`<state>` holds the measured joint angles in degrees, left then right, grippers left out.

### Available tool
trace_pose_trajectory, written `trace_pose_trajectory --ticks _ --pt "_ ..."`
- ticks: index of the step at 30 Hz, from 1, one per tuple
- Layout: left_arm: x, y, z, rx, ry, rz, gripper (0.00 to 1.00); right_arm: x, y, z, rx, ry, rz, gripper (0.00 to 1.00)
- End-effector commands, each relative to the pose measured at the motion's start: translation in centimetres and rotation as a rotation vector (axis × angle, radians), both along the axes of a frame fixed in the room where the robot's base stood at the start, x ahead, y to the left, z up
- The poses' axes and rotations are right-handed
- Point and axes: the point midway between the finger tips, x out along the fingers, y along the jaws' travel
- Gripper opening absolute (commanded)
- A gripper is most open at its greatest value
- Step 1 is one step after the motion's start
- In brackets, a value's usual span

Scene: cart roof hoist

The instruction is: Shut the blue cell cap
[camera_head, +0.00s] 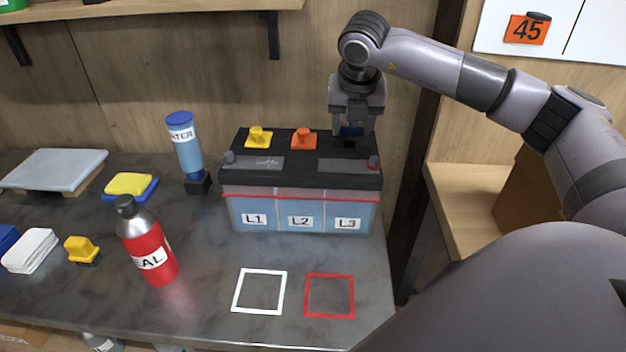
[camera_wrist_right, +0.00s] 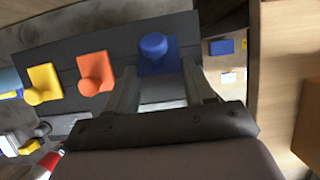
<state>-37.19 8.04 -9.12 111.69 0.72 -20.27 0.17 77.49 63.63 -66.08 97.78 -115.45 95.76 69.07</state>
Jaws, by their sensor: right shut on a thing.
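The blue cell cap (camera_head: 351,131) is at the right end of the battery's (camera_head: 232,182) black top, above the cell marked L3. Its round blue knob and square blue plate show in the right wrist view (camera_wrist_right: 155,62). My right gripper (camera_head: 352,126) points down from above and is shut on the blue cap. The fingers hide part of the cap, and I cannot tell whether it is fully seated. A yellow cap (camera_head: 258,137) and an orange cap (camera_head: 304,139) sit on the battery top to its left. My left gripper is not in view.
A blue-topped water bottle (camera_head: 186,150) stands left of the battery. A white square (camera_head: 237,290) and a red square (camera_head: 308,295) outline empty patches of the bench.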

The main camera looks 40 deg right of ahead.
Motion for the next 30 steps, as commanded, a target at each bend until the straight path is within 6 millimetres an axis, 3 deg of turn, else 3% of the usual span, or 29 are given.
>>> trace_pose_trajectory --ticks 5,30 --pt "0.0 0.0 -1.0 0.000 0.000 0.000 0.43 -0.6 0.5 -1.1 0.002 0.005 0.004 0.43" --pt "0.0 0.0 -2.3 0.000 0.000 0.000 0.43 -1.3 1.0 -2.3 0.001 0.006 0.001 0.43"
